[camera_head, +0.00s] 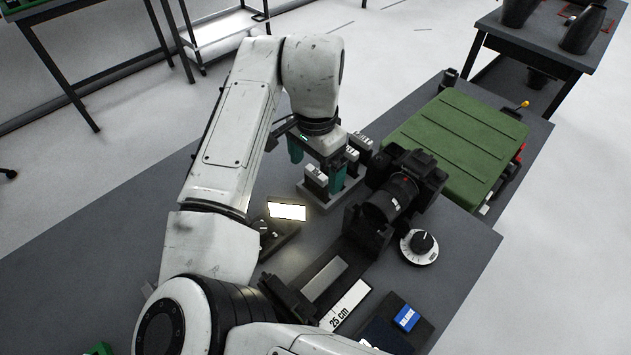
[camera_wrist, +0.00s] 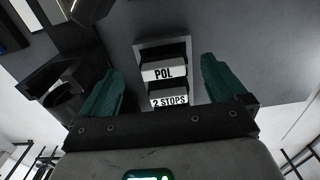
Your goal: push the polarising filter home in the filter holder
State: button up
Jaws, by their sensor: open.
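The polarising filter, with a white tab marked POL (camera_wrist: 163,72), sits in the grey filter holder (camera_wrist: 152,43) in the wrist view. A second tab marked 2 STOPS (camera_wrist: 169,99) is beside it, nearer the palm. In the head view the holder (camera_head: 345,191) stands on the dark table with several white-tabbed filters; I cannot read their labels there. My gripper (camera_head: 316,176) is open above the holder, its green fingers apart. In the wrist view the fingers (camera_wrist: 160,65) are on either side of the POL tab, with gaps on both sides. How deep the filter sits is not clear.
A black camera (camera_head: 398,192) stands close right of the holder, with a round dial (camera_head: 420,246) near it. A lit panel (camera_head: 287,211) is in front. A 25 cm scale (camera_head: 346,304) and a blue-labelled box (camera_head: 406,318) lie nearer. A green case (camera_head: 455,140) is behind.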

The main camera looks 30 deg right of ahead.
aim_at(316, 186)
jog(key=shift+w+d+f+p, duration=0.1)
jog(key=shift+w+f+p, duration=0.1)
jog(key=shift+f, duration=1.15)
jog(key=shift+w+d+f+p, duration=0.1)
jog(key=shift+f+p, duration=0.05)
jog(key=shift+f, duration=1.2)
jog(key=shift+c, duration=0.3)
jog(key=c, duration=1.1)
